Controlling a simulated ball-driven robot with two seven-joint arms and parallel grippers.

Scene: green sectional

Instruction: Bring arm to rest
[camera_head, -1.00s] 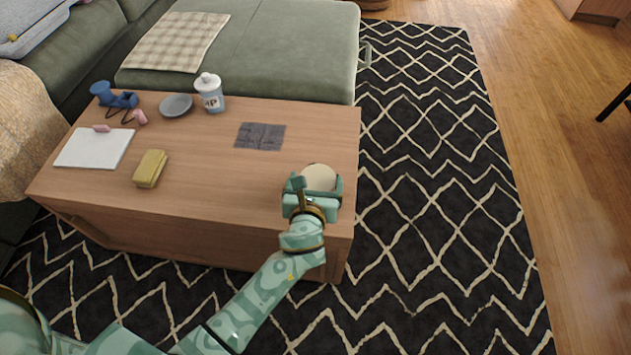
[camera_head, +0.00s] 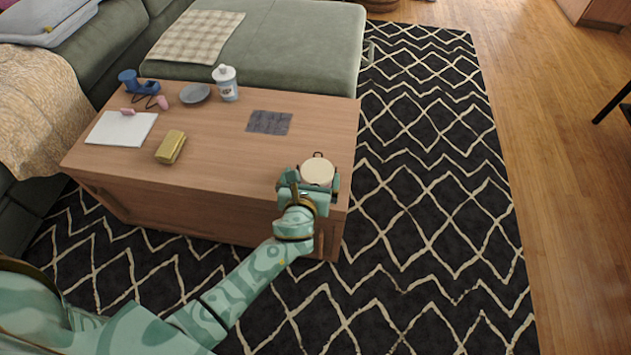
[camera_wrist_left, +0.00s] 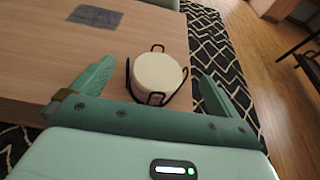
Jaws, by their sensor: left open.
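My left gripper (camera_head: 312,180) is at the near right corner of the wooden coffee table (camera_head: 215,180). In the left wrist view its two fingers (camera_wrist_left: 152,88) are spread wide. A round cream-topped item in a dark wire holder (camera_wrist_left: 158,76) stands on the table between and just beyond the fingers, with a gap to each finger. It also shows in the head view (camera_head: 317,171), partly hidden by the gripper. My right gripper does not show.
On the table lie a dark grey cloth (camera_head: 270,122), a yellow sponge-like block (camera_head: 170,147), a white pad (camera_head: 121,129), a grey dish (camera_head: 195,93), a lidded cup (camera_head: 227,84) and a blue object (camera_head: 140,83). A green sofa (camera_head: 300,45) stands behind. The patterned rug (camera_head: 430,200) at right is clear.

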